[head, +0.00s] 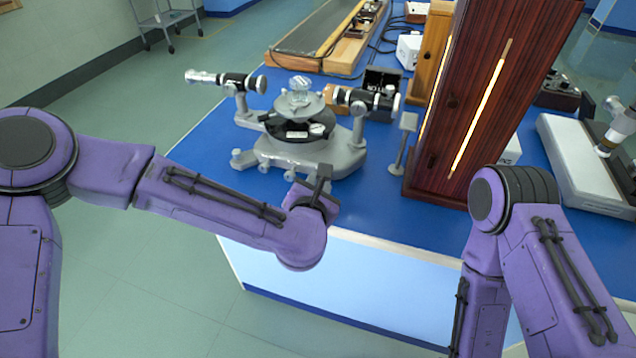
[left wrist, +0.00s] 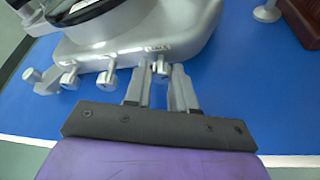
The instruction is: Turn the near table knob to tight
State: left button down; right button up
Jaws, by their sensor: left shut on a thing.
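The spectrometer (head: 345,155) stands on the blue bench, with a grey base, a round table and two tubes. Several small silver knobs stick out along the near edge of its base. My left gripper (head: 322,178) is at that near edge. In the left wrist view its fingers (left wrist: 160,88) are shut on the rightmost knob (left wrist: 160,66), which is partly hidden between the fingertips. Two more knobs, a middle one (left wrist: 107,79) and a left one (left wrist: 70,79), are free beside it. The knob's markings cannot be made out. My right gripper is out of view.
A tall dark wooden case (head: 490,100) with a glowing slit stands right of the spectrometer. A small grey stand (head: 403,145) is between them. The blue bench top (head: 375,205) is bare near its front edge. Another instrument (head: 590,165) is at far right.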

pick_arm(q)
jog(key=shift+d+m+t+y, duration=0.15)
jog(key=shift+m+t+y, duration=0.5)
jog(key=shift+m, duration=0.75)
jog(key=c, duration=1.2)
grip_release()
jog(key=shift+s, duration=0.1)
jog(key=v, duration=0.5)
jog(key=b+v, duration=0.1)
jog(key=v, duration=0.4)
jog(key=shift+s+d, duration=0.1)
jog(key=shift+s, duration=0.2)
